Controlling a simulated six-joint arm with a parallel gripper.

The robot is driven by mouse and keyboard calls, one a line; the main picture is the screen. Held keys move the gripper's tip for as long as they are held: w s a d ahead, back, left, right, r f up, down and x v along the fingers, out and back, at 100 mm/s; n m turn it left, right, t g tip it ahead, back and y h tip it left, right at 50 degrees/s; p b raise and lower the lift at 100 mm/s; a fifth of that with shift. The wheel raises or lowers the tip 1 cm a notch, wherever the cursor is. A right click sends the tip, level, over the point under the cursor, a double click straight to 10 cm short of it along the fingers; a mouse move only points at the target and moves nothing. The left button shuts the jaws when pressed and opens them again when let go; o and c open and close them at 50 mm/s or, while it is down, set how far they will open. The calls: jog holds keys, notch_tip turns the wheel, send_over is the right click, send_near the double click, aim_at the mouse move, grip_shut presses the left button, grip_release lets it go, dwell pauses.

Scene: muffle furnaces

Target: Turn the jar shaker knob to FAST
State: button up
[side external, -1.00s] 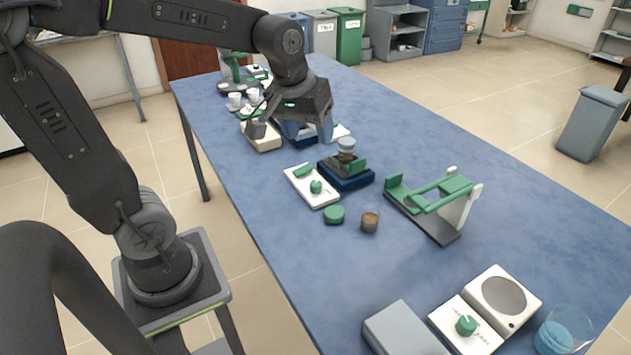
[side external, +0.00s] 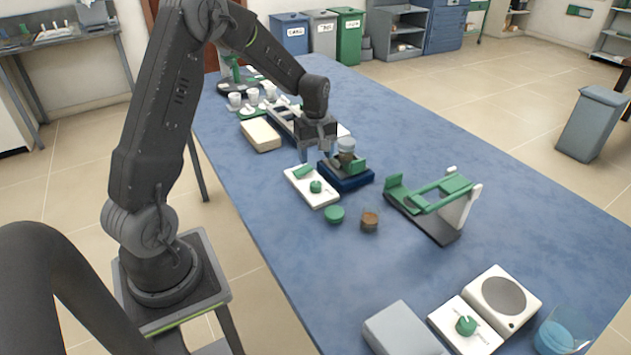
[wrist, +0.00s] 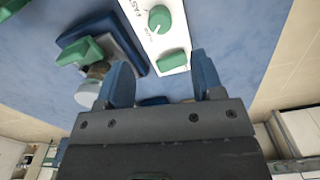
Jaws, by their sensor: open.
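The jar shaker (side external: 347,180) has a dark blue base with a jar clamped on top. Its white control panel (side external: 326,203) lies beside it and carries a round green knob (side external: 316,187) and a green block (side external: 303,171). In the wrist view the knob (wrist: 159,18) has a pale pointer line, and the word FAST is printed on the panel near it. The block (wrist: 173,61) shows nearer my fingers. My gripper (side external: 319,152) is open and empty, pointing down above the far end of the panel, apart from the knob. In the wrist view its blue fingers (wrist: 162,70) are spread.
A green lid (side external: 334,214) and a small brown jar (side external: 369,220) stand in front of the panel. Another white device with a green knob (side external: 466,326) is at the near edge. Open blue tabletop lies between.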

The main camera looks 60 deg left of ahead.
aim_at(315, 183)
notch_tip(315, 183, down, 9)
jog(key=shift+f, duration=0.1)
jog(key=shift+c, duration=0.2)
jog(key=c, duration=0.9)
